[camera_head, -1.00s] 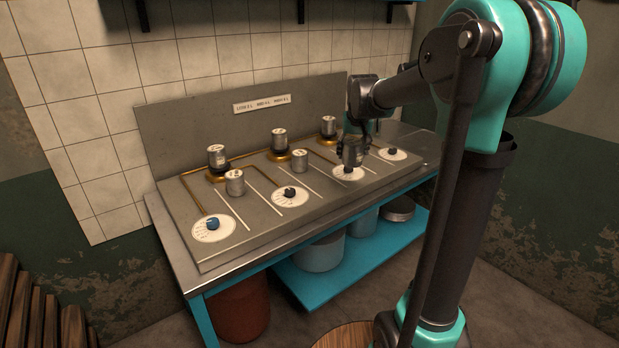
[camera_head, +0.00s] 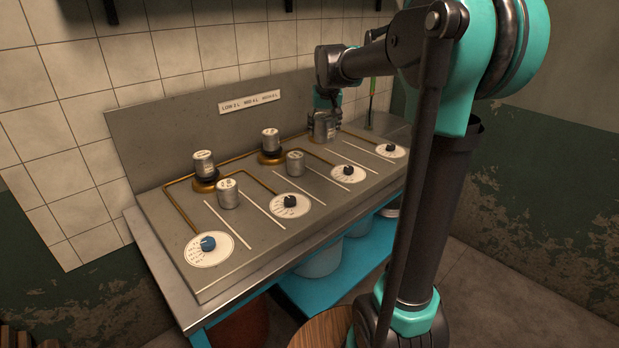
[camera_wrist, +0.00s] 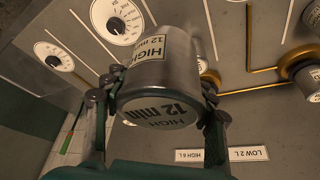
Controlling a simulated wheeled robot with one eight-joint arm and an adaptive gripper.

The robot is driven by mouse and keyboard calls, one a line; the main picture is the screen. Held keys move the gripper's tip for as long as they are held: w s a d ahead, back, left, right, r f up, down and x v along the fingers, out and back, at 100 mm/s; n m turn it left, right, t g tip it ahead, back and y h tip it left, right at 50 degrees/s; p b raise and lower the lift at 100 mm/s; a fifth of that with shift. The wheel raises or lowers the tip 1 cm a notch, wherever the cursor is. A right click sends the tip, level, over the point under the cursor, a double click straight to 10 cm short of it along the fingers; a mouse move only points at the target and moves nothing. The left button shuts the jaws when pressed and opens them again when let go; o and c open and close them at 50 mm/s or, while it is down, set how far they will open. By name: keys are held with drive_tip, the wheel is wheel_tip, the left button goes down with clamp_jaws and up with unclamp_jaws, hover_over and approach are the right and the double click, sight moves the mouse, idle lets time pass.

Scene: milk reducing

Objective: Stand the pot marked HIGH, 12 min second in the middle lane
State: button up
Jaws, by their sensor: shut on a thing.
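The pot marked HIGH, 12 min is a grey metal pot (camera_wrist: 165,85) with its label on top and side, readable in the wrist view. My gripper (camera_wrist: 158,100) is shut around its sides. In the head view my gripper (camera_head: 325,108) holds this pot (camera_head: 321,130) at the rear right, by the third burner; whether it touches the burner I cannot tell. The middle lane, between two white strips, holds another pot (camera_head: 295,163) towards its back.
Pots stand on the left burner (camera_head: 204,163) and centre burner (camera_head: 271,141). One more pot (camera_head: 228,194) stands in the left lane. Dials line the front: a blue-knobbed one (camera_head: 208,245) and black-knobbed ones (camera_head: 290,203). The right lane looks clear. Brass pipes cross the top.

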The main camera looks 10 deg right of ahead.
wheel_tip(320, 180, down, 19)
drive_tip(key=shift+r, duration=0.1)
idle(0.3)
drive_tip(key=o, duration=1.3)
drive_tip(key=shift+o, duration=0.2)
drive_tip(key=s+v, duration=0.1)
drive_tip(key=v, duration=1.1)
drive_tip(key=s+d+f, duration=0.2)
drive_tip(key=s+f, duration=0.5)
drive_tip(key=s, duration=0.6)
drive_tip(key=s+d+f, duration=0.2)
drive_tip(key=s+f, duration=0.6)
drive_tip(key=s, duration=0.5)
drive_tip(key=shift+s+f, duration=0.15)
drive_tip(key=shift+s, duration=0.1)
drive_tip(key=shift+d, duration=0.1)
